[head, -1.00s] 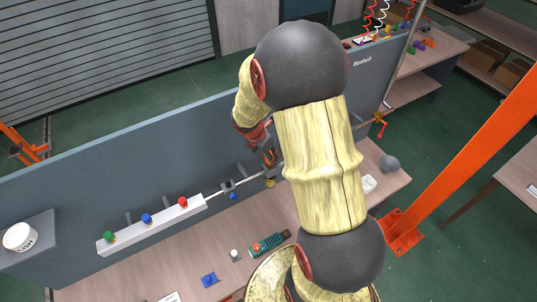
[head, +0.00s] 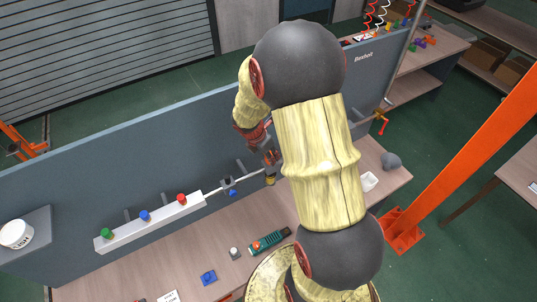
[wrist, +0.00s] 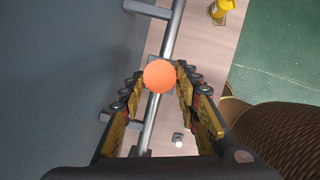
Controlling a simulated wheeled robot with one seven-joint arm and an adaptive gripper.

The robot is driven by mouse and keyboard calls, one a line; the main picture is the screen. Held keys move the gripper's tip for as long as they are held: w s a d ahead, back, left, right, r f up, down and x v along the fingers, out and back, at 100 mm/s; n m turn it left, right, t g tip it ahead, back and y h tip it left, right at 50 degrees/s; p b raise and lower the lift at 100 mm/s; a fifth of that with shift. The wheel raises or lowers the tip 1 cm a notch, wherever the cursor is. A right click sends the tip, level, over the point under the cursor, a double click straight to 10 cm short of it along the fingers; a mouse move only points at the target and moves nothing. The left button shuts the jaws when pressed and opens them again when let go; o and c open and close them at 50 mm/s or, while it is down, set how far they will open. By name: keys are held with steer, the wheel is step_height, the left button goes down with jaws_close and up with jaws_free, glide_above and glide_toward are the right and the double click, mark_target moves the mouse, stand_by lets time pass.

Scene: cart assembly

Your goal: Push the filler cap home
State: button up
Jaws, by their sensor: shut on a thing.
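An orange round piece (wrist: 160,75), which looks like the filler cap, sits between my fingertips in the wrist view. My gripper (wrist: 159,80) is shut on it, with one finger on each side. Behind it runs a grey pipe (wrist: 149,124) along the panel, so the cap overlaps the pipe in this view. I cannot tell whether the cap touches the pipe or a neck. In the head view my gripper (head: 270,160) is by the panel at the pipe, just above a small yellowish fitting (head: 270,181). My arm hides part of the pipe to the right.
The grey-blue panel (head: 110,165) stands close beside my gripper. A white box (head: 150,224) with green, blue and red knobs is mounted on it. A green tool (head: 268,242) and a blue part (head: 208,278) lie on the bench (head: 110,286). A red-handled crank (head: 381,122) is at right.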

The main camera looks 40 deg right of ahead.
steer(key=shift+f, duration=0.1)
steer(key=o, duration=1.2)
steer(key=shift+c, duration=0.2)
steer(key=shift+o, duration=0.4)
steer(key=v, duration=1.2)
